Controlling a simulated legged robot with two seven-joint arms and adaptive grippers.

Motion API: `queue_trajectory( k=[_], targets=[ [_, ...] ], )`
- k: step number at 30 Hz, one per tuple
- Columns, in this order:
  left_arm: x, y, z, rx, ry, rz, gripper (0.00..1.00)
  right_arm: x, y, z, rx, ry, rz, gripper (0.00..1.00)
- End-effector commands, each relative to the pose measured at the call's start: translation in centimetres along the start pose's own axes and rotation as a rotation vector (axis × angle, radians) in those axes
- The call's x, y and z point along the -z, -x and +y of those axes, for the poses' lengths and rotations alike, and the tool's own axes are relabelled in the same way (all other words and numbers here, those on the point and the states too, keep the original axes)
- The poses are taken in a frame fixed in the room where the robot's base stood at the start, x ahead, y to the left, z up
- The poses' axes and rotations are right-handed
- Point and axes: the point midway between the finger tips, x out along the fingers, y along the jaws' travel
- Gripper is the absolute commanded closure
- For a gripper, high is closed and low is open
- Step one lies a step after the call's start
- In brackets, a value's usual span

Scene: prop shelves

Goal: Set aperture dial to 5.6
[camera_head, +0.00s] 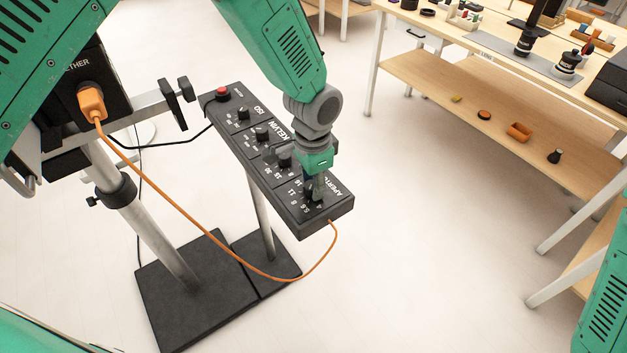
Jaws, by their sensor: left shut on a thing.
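A black control panel (250,168) on a stand carries a row of dials, with white labels reading ISO, KELVIN and, partly covered, APERTURE. The aperture dial (312,196) is at the panel's near right end, with numbers such as 5.6, 8 and 11 around it. My left gripper (314,187) points down over this dial and is shut on it. The gripper hides much of the dial, so I cannot tell which number it points to. My right gripper is not in view; only a green part of my arm shows at the lower right edge.
An orange cable (203,235) runs from a black box (85,80) at left to the panel's near end. A red button (222,92) sits at the panel's far end. A wooden table (480,110) with several small items stands at right. Floor between is clear.

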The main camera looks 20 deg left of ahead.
Motion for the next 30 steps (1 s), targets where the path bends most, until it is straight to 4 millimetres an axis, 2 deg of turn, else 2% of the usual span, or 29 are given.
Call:
queue_trajectory(
  k=[18, 19, 20, 21, 30],
  targets=[
    [0.27, 0.12, -0.17, 0.004, 0.047, 0.008, 1.0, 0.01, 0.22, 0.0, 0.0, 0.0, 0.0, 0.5],
    [0.27, 0.13, -0.17, 0.004, 0.047, 0.008, 0.65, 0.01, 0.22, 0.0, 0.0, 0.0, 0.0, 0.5],
    [0.27, 0.13, -0.17, 0.004, 0.047, 0.007, 0.54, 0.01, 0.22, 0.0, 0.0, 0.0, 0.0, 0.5],
    [0.25, 0.12, -0.16, 0.003, 0.047, 0.007, 0.52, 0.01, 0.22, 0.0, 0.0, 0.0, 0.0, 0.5],
    [0.09, 0.19, -0.05, 0.002, 0.047, 0.004, 0.52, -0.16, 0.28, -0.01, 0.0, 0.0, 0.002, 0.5]
  ],
)
